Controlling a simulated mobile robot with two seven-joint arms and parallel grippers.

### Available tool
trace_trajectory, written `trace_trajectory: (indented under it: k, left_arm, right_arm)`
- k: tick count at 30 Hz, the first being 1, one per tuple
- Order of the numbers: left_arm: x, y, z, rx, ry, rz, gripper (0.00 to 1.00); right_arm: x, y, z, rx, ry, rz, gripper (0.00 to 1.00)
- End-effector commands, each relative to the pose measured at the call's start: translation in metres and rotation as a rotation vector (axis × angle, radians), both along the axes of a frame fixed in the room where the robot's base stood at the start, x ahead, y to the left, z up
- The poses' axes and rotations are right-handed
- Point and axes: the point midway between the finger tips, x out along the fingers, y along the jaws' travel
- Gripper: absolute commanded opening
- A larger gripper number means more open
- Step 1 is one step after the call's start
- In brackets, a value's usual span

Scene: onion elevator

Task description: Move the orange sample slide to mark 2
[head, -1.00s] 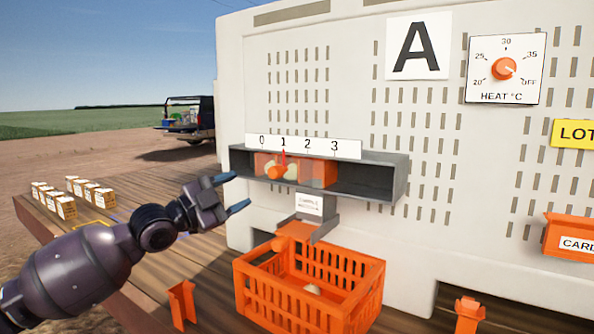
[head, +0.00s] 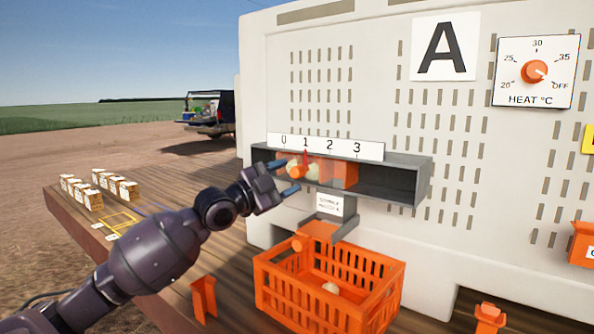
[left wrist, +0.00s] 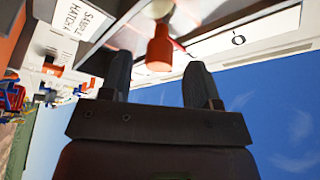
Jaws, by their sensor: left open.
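The orange sample slide (head: 343,173) sits in a grey trough (head: 395,184) under a white scale numbered 0 to 3 (head: 370,151). Its red pointer (head: 306,157) stands at mark 1, and pale onions show by it. Its round orange knob (head: 298,171) sticks out at the front. My left gripper (head: 284,178) is open and empty just in front of the knob. In the left wrist view, the knob (left wrist: 159,50) lies between and just beyond the two fingertips (left wrist: 157,65), with no clear contact. My right gripper is out of view.
An orange crate (head: 320,312) with a pale onion stands on the wooden deck below the trough. A grey chute (head: 345,229) hangs above it. Small boxes (head: 85,190) stand at the left. The white wall carries a heat dial (head: 535,72).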

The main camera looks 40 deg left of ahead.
Motion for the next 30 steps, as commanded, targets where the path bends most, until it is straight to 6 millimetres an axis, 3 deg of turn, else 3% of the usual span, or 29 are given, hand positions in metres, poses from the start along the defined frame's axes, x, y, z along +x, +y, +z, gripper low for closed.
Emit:
trace_trajectory:
  k: [10,22,23,30]
  left_arm:
    - [0.028,-0.006,0.007,0.0,-0.001,0.001,0.56]
    - [0.033,-0.007,0.007,0.001,0.001,0.0,0.56]
    - [0.033,-0.008,0.007,0.0,0.001,-0.001,0.54]
    - [0.032,-0.007,0.007,0.0,0.001,-0.001,0.18]
  right_arm:
    - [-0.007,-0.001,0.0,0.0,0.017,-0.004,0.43]
    - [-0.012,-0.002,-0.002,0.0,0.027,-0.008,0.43]
    - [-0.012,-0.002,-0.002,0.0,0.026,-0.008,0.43]
    - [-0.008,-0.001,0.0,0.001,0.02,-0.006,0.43]
